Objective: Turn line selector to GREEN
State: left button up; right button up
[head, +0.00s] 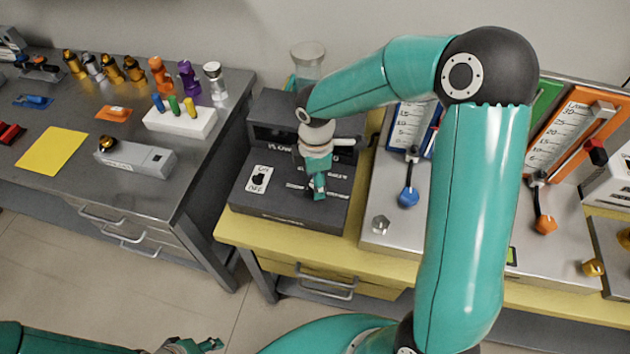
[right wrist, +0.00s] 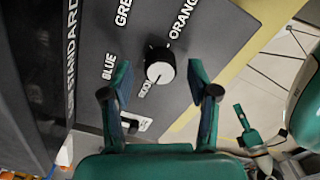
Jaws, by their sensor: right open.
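The line selector (right wrist: 160,72) is a round black knob with a white cap on a dark grey panel (right wrist: 205,40). In the right wrist view, BLUE, GREEN and ORANGE are printed around it, and a fourth label is partly hidden. I cannot tell which label it points at. My right gripper (right wrist: 162,95) is open, its fingers on either side of the knob in the picture, with no clear contact. In the head view my right gripper (head: 318,185) is over the dark box (head: 285,214) and hides the knob. My left gripper (head: 200,345) is at the bottom edge.
An ON/OFF switch (head: 259,179) is on the box, left of my right gripper. A panel with a blue-knobbed lever (head: 408,197) and an orange-knobbed lever (head: 544,224) stands to the right. A grey table (head: 60,185) with small parts is at left.

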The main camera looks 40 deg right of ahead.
jog(key=shift+f, duration=0.65)
